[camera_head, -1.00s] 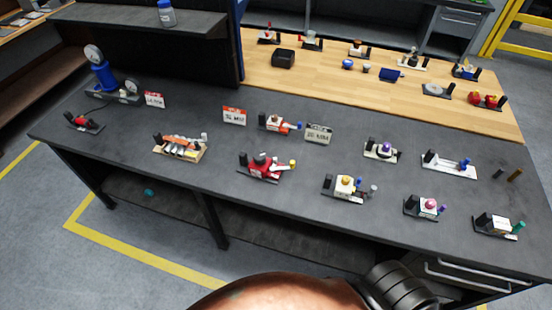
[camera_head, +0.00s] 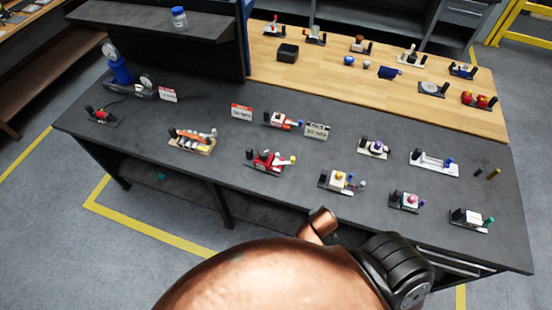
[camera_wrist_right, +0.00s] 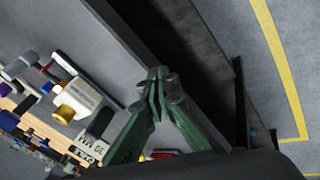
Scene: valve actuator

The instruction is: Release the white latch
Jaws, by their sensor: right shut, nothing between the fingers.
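Several latch-like devices stand on the dark bench. I cannot tell which is the white latch. In the right wrist view, a white block with a yellow button (camera_wrist_right: 76,99) lies left of my right gripper (camera_wrist_right: 162,76). The gripper's green fingers are shut and empty, apart from the block, near the bench edge. The head view shows my copper arm but no gripper. My left gripper is not in view.
A wooden bench top (camera_head: 330,85) with more devices lies behind. Floor shows in front.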

